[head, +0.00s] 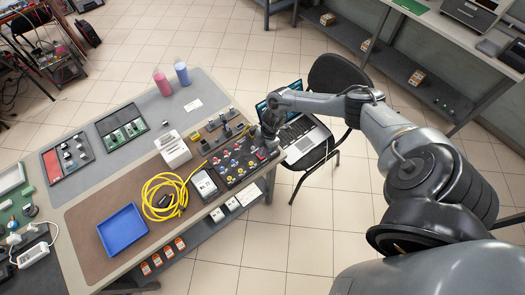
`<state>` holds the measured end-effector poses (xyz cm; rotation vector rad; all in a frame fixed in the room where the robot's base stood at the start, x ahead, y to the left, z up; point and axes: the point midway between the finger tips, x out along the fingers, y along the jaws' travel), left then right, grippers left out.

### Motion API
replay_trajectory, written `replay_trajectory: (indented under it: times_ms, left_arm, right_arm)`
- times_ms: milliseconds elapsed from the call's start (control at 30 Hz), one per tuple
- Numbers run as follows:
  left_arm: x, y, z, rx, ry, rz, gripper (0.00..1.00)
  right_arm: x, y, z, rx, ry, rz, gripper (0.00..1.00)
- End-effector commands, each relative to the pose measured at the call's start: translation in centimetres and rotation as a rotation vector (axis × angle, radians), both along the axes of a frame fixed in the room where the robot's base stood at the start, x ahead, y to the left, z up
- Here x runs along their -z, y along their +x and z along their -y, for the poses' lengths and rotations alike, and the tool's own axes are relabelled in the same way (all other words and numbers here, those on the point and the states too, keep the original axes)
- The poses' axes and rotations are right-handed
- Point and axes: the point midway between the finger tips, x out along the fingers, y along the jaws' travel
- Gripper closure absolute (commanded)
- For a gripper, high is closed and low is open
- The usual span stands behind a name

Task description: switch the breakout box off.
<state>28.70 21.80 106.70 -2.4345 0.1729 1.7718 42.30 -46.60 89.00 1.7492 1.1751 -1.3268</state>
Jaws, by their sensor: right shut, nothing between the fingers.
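The black panel with several red, yellow and blue knobs or sockets, which looks like the breakout box (229,172), lies at the right end of the workbench. A small red part, perhaps its switch, shows near its right edge, too small to read its position. My right gripper (268,143) is over the far right corner of this panel, pointing down, shut and empty. I cannot tell whether its fingertips touch the panel, and the gripper hides part of that corner. My left gripper is not in view.
A grey device with a white label (203,185) and a coiled yellow cable (157,200) lie left of the panel. A white slotted holder (173,150) stands behind them. A blue tray (122,230) is at the front. A chair with a laptop (305,137) stands right of the bench.

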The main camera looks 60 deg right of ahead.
Motion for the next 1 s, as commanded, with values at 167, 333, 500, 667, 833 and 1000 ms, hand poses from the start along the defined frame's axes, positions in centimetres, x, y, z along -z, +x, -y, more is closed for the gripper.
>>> replay_trajectory:
  times_ms: [167, 333, 500, 667, 833, 1000]
  left_arm:
    - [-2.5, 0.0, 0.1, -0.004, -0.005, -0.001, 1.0]
    - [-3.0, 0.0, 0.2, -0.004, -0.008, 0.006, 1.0]
    - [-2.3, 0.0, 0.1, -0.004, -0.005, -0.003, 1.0]
    - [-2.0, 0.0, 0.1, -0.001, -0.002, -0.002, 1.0]
    - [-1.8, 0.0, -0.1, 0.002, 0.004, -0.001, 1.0]
    - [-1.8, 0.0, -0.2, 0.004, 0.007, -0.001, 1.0]
  right_arm:
    - [-2.8, 0.1, 0.2, 0.002, -0.001, 0.001, 1.0]
    - [-5.1, 0.3, 1.1, 0.003, -0.003, 0.003, 1.0]
    - [-8.3, 0.5, 2.1, 0.002, -0.002, 0.002, 1.0]
    - [-10.6, 0.6, 2.9, 0.003, -0.002, 0.002, 1.0]
    - [-12.1, 0.8, 3.4, 0.002, -0.001, 0.001, 1.0]
    - [-12.7, 0.8, 3.6, 0.003, 0.001, 0.0, 1.0]
